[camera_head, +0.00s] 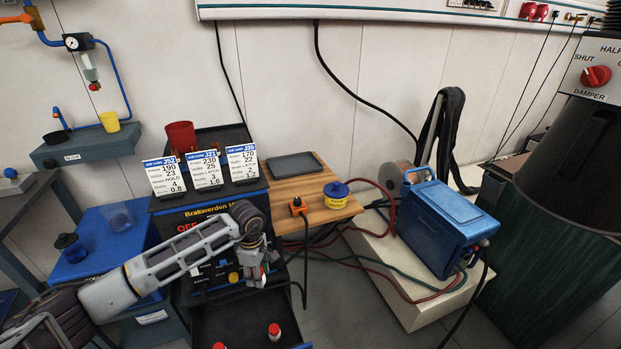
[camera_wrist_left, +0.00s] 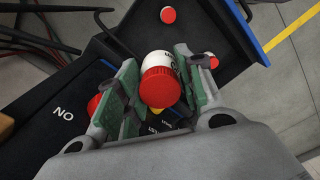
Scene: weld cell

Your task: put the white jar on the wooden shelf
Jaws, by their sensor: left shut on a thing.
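My left gripper (camera_head: 262,272) hangs in front of the dark machine's front panel, over a black lower tray. In the left wrist view the gripper (camera_wrist_left: 160,88) is shut on the white jar (camera_wrist_left: 168,57), which has a red lid facing the camera. In the head view the jar is mostly hidden by the fingers. The wooden shelf (camera_head: 315,214) is attached right of the machine, behind and right of the gripper. My right gripper is not in view.
On the shelf are a grey tray (camera_head: 295,167), an orange clamp-like thing (camera_head: 298,206) and a blue-and-yellow spool (camera_head: 336,195). Bare wood shows between them. Red-capped items (camera_head: 274,331) stand on the black tray (camera_head: 245,318). A blue welder (camera_head: 442,228) and hoses are at right.

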